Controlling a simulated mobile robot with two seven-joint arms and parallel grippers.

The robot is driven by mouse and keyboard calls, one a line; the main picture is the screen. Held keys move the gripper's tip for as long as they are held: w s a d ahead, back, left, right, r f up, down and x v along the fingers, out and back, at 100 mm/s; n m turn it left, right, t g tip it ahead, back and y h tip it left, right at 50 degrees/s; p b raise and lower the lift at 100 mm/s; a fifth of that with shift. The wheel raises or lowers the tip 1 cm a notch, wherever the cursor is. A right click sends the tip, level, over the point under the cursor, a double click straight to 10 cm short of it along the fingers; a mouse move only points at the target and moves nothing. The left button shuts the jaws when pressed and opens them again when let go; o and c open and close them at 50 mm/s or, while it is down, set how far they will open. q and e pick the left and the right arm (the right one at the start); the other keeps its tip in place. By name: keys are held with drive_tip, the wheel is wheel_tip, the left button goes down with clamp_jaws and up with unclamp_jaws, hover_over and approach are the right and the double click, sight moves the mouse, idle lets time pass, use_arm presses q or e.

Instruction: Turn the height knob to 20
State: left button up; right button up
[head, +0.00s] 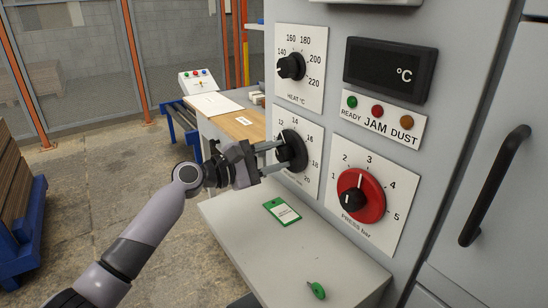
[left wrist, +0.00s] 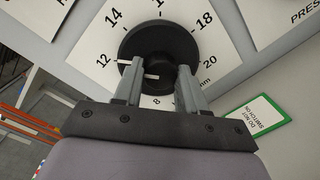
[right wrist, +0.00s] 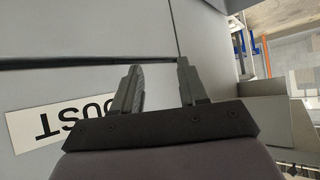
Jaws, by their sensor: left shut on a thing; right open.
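The height knob (head: 292,151) is a black round knob on a white dial plate (head: 310,131) marked from 12 up to 20 in the head view. In the left wrist view the knob (left wrist: 160,45) sits between my left fingers, and the white mark on its left side lies near the 12. My left gripper (head: 274,156) is shut on the knob's raised grip; it also shows in the left wrist view (left wrist: 160,75). My right gripper (right wrist: 162,75) is open and empty, near a grey cabinet face in the right wrist view. It is out of the head view.
Above is the heat knob (head: 291,66); to the lower right is the red pressure knob (head: 361,196). A green-edged card (head: 282,212) and a green tag (head: 316,290) lie on the grey shelf (head: 250,234). A black door handle (head: 494,185) sticks out at right.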

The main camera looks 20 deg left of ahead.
use_arm(q)
drive_tip(key=m+b, duration=0.1)
drive_tip(key=m, duration=0.4)
drive_tip(key=shift+f+y, duration=0.1)
drive_tip(key=shift+y, duration=0.2)
drive_tip(key=m+b, duration=0.1)
drive_tip(key=m, duration=0.3)
drive_tip(key=shift+y+b, duration=0.3)
drive_tip(key=shift+b, duration=0.05)
drive_tip(key=m+b, duration=0.1)
drive_tip(key=m, duration=0.4)
drive_tip(key=shift+d+f+y+b, duration=0.1)
drive_tip(key=shift+y+b, duration=0.2)
drive_tip(key=shift+b, duration=0.05)
drive_tip(key=m+b, duration=0.1)
drive_tip(key=m, duration=0.3)
drive_tip(key=shift+m+t, duration=0.3)
drive_tip(key=shift+t, duration=0.1)
drive_tip(key=m+b, duration=0.1)
drive_tip(key=m, duration=0.1)
drive_tip(key=shift+m+y, duration=0.3)
drive_tip(key=shift+m+b, duration=0.3)
drive_tip(key=shift+m, duration=0.5)
drive_tip(key=m, duration=0.5)
drive_tip(key=shift+t+b, duration=0.3)
drive_tip(key=shift+t, duration=0.1)
drive_tip(key=m, duration=0.3)
drive_tip(key=shift+m+p, duration=0.3)
drive_tip(key=shift+m, duration=0.4)
